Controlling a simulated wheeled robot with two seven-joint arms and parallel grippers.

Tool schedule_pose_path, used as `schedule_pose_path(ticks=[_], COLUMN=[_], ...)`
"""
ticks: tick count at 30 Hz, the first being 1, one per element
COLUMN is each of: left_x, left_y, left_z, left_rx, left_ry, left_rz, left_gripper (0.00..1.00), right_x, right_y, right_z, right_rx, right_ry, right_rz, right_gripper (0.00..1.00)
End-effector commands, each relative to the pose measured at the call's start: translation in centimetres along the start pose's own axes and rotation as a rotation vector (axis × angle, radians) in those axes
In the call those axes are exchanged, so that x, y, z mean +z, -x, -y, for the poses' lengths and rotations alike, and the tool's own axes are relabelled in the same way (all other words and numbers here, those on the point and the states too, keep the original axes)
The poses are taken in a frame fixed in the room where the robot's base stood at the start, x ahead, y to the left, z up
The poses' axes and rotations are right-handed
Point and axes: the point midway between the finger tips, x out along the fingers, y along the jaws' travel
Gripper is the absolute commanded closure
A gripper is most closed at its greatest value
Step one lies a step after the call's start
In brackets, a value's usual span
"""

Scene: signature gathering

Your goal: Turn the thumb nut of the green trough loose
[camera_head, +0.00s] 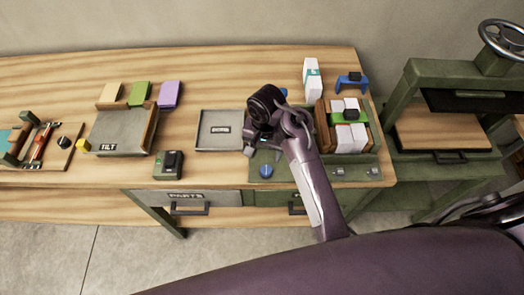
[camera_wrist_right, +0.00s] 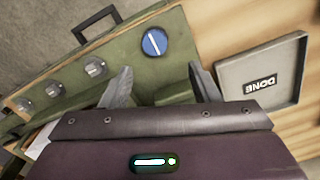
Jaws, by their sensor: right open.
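The green trough (camera_head: 328,174) lies at the front right of the table, with a round blue knob (camera_head: 266,171) at its left end. The knob carries a white line and also shows in the right wrist view (camera_wrist_right: 154,42); it looks like the thumb nut, but I cannot be sure. Several smaller grey knobs (camera_wrist_right: 95,67) sit along the same green face. My right gripper (camera_wrist_right: 160,82) is open and empty, its two fingers apart over the green surface, with the blue knob beyond the fingertips. In the head view my right arm hides part of the trough. My left gripper is not in view.
A grey DONE tray (camera_head: 220,143) lies left of the trough. White blocks (camera_head: 343,139) stand between wooden sides behind the trough's front strip. A green press (camera_head: 445,75) stands at right.

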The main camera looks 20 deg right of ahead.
Motion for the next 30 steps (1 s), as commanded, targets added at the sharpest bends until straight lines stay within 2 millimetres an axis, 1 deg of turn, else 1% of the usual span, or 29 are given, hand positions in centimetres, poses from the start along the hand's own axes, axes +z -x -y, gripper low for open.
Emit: schedule_pose_path(ticks=[2,6,9,11,14,17,18,21,24,25,26,30], left_x=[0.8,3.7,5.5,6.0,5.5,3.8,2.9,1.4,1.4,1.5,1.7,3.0], left_y=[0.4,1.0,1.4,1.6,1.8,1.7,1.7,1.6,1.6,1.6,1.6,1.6], left_z=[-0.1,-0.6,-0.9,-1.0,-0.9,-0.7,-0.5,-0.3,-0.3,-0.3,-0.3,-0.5], left_rx=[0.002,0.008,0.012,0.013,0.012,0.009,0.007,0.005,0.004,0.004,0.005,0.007], left_ry=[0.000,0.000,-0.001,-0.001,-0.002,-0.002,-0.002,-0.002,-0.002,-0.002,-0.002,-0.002], left_rz=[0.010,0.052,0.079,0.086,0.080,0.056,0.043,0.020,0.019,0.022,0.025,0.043], left_gripper=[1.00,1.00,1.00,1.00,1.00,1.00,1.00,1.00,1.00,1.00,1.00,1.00], right_x=[0.1,0.1,0.1,0.0,0.0,0.0,0.0,0.1,0.1,0.1,0.1,0.1], right_y=[-0.9,-3.3,-4.9,-5.6,-6.6,-7.2,-7.3,-7.4,-7.4,-7.4,-7.4,-7.4], right_z=[-0.1,-0.1,-0.2,-0.1,-0.1,-0.1,-0.1,-0.1,-0.1,-0.1,-0.1,0.0], right_rx=[0.005,0.006,0.005,0.004,0.003,0.001,0.001,0.001,0.001,0.001,0.000,0.000], right_ry=[0.001,0.003,0.002,0.002,0.004,0.002,0.001,0.001,0.001,0.001,0.001,0.001], right_rz=[0.003,0.003,0.003,0.002,0.001,0.001,0.001,0.001,0.001,0.001,0.001,0.002], right_gripper=[0.44,0.44,0.44,0.44,0.44,0.44,0.44,0.44,0.44,0.45,0.49,0.68])
